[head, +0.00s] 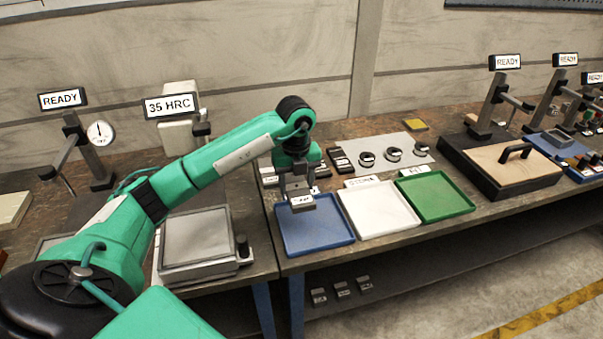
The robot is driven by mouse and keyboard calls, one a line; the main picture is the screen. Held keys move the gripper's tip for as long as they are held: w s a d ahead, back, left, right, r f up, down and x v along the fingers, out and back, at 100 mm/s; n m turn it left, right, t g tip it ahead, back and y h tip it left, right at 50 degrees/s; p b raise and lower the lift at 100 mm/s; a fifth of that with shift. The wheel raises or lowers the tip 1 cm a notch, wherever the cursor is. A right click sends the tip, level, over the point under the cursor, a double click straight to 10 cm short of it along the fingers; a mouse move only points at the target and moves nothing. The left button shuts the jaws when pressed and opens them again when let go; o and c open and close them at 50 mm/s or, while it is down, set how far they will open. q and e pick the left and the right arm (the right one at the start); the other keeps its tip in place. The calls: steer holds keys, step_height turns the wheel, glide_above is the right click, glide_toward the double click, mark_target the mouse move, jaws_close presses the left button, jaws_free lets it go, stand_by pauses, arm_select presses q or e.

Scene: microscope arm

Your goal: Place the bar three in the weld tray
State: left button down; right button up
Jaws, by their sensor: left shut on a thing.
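My left gripper (300,192) points down over the blue tray (325,238) and is shut on a small grey bar (302,203) with a pale label. The label is too small to read. The bar is over the tray's back left part; I cannot tell whether it touches the tray floor. A white tray (380,210) and a green tray (436,196) stand to the right, both empty, with label cards behind them. The blue tray's card is mostly hidden by my gripper, so I cannot read which tray is for weld. My right gripper is not in view.
A grey mat (407,146) behind the trays holds dark blocks (341,160) and several round pieces. A tester reading 35 HRC (170,105) stands left. A wooden-topped case (513,166) stands right. Small blocks (342,290) lie on the lower shelf.

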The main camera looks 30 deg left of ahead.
arm_select(q)
steer(key=p, duration=0.2)
glide_above(297, 227)
step_height(297, 227, down, 10)
steer(key=shift+w+f, duration=0.1)
step_height(297, 227, down, 3)
steer(key=shift+f, duration=0.2)
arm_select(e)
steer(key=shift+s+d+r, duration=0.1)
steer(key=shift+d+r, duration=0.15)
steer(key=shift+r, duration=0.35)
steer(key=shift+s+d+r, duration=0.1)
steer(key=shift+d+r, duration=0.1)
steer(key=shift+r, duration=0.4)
arm_select(q)
steer(key=shift+f, duration=0.15)
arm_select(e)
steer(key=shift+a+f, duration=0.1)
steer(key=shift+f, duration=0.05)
arm_select(q)
steer(key=c, duration=0.8)
jaws_free()
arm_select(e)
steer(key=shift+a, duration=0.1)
